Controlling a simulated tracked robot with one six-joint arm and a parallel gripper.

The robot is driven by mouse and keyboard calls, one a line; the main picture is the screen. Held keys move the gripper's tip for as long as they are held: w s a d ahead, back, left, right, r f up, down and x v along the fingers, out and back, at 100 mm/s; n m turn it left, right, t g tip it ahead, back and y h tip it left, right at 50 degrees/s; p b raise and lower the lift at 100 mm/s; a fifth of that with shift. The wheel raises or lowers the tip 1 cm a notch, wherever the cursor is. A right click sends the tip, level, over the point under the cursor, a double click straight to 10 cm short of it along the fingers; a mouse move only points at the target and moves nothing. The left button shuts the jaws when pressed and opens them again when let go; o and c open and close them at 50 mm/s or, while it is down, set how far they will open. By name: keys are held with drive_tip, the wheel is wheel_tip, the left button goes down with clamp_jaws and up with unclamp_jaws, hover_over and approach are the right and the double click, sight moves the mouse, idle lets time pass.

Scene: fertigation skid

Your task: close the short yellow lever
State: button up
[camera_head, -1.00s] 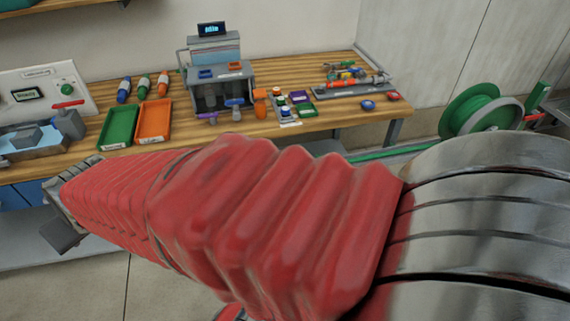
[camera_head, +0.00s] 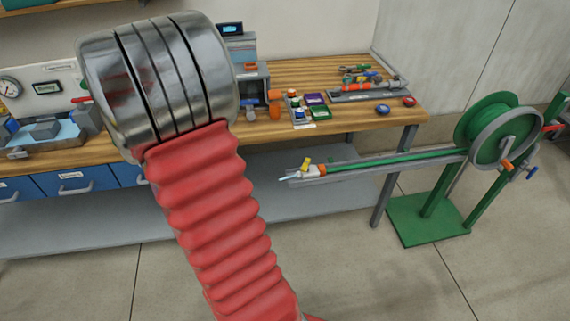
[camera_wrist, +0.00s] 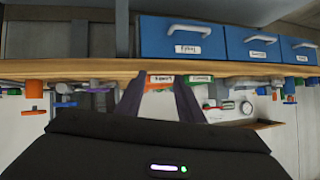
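A short yellow lever (camera_head: 307,161) stands up on the end fitting of a green hose that lies along a grey rail (camera_head: 390,166), in front of the bench in the head view. An orange collar (camera_head: 321,168) is right beside it and a pale nozzle tip points left. My gripper (camera_wrist: 158,82) shows in the wrist view with its two dark fingers apart and nothing between them. It faces the bench edge and drawers, away from the lever. The lever cannot be made out in the wrist view. My gripper is not visible in the head view.
The rail runs to a green hose reel (camera_head: 488,135) on a green stand. The wooden bench (camera_head: 345,122) carries tools and bottles; blue drawers (camera_wrist: 182,39) hang under it and appear inverted in the wrist view. Floor in front of the rail is clear.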

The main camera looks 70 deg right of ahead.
drive_tip(key=s+d+f+m+g+h, duration=0.1)
drive_tip(key=s+d+f+m+h, duration=0.1)
drive_tip(key=s+d+f, duration=0.4)
drive_tip(key=m+g+h, duration=0.5)
drive_tip(key=g+h, duration=0.2)
drive_tip(key=h, duration=0.1)
approach(304, 170)
drive_tip(key=a, duration=0.3)
drive_tip(key=shift+d+r, duration=0.15)
drive_tip(key=shift+d, duration=0.1)
drive_tip(key=shift+d, duration=0.15)
drive_tip(key=d, duration=1.3)
drive_tip(key=shift+w+d, duration=0.2)
drive_tip(key=shift+d, duration=0.1)
drive_tip(key=shift+c, duration=0.3)
